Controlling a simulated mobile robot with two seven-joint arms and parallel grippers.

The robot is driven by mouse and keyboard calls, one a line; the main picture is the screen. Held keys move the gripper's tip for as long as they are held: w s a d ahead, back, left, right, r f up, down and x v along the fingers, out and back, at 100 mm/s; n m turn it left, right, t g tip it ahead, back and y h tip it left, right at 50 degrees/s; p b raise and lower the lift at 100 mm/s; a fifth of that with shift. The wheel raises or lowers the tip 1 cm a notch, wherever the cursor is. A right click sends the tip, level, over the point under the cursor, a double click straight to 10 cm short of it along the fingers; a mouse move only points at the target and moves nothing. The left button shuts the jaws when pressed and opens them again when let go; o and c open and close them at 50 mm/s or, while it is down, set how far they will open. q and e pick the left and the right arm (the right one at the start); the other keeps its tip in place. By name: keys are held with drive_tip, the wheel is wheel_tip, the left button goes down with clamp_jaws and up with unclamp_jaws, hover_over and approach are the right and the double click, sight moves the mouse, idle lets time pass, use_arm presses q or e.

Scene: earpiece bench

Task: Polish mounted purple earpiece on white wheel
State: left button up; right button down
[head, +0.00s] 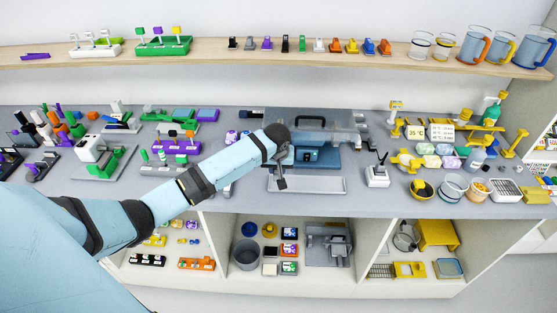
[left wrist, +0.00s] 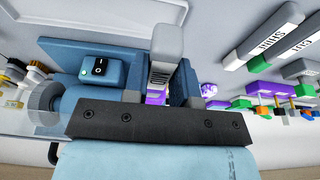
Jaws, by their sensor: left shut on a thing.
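My left gripper (head: 281,176) reaches in front of the blue polishing machine (head: 318,158) at mid-bench. In the left wrist view the gripper (left wrist: 166,92) is shut on a grey holder (left wrist: 165,42) with a printed label, and a purple part (left wrist: 155,97) shows between the fingers. I cannot tell whether this purple part is the earpiece itself. My right gripper is not in view.
A clear hood (head: 315,122) stands over the machine, and a grey tray (head: 306,185) lies in front. Coloured stands crowd the bench at left. A small white switch unit (head: 377,177), jars and bowls are at right. Marked tool handles (left wrist: 263,32) show in the wrist view.

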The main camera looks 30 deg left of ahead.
sight(275, 175)
use_arm(q)
drive_tip(key=shift+s+a, duration=0.1)
drive_tip(key=shift+a, duration=0.15)
drive_tip(key=shift+s, duration=0.15)
idle(0.3)
drive_tip(key=shift+s+d, duration=0.8)
drive_tip(key=shift+s, duration=0.35)
drive_tip(key=s+d+r, duration=0.2)
drive_tip(key=s+d, duration=0.2)
drive_tip(key=s, duration=0.2)
drive_tip(key=shift+s, duration=0.4)
drive_tip(key=shift+d, duration=0.1)
